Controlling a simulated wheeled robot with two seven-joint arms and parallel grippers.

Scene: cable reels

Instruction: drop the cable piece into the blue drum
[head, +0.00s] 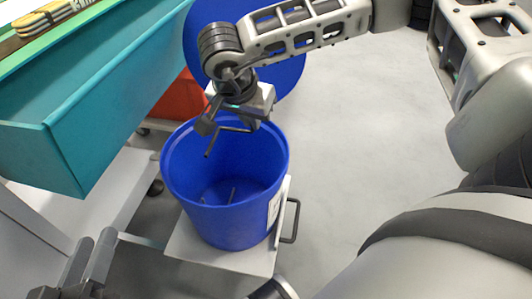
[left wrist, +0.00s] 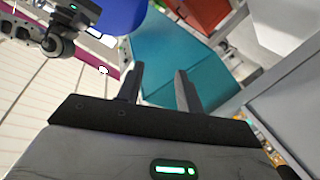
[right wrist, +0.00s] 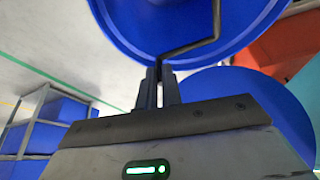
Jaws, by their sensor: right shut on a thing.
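The blue drum (head: 180,185) stands open and upright on a white wheeled platform. My right gripper (head: 207,122) is above its rim and shut on a dark, thin, bent cable piece (head: 212,141). The piece hangs down over the drum opening, apart from the drum. In the right wrist view the cable piece (right wrist: 190,47) runs up from the closed fingers (right wrist: 158,88) across the blue drum (right wrist: 125,22). A small dark piece (head: 233,194) shows inside the drum. My left gripper (head: 88,262) is low at the left; the left wrist view shows its fingers (left wrist: 157,88) apart and empty.
A teal trough (head: 95,95) on a light frame stands at the left, with striped bundles (head: 50,18) beyond it. A second blue round container (head: 290,75) and a red-orange bin (head: 180,98) are behind the drum. The grey floor (head: 350,120) at the right is clear.

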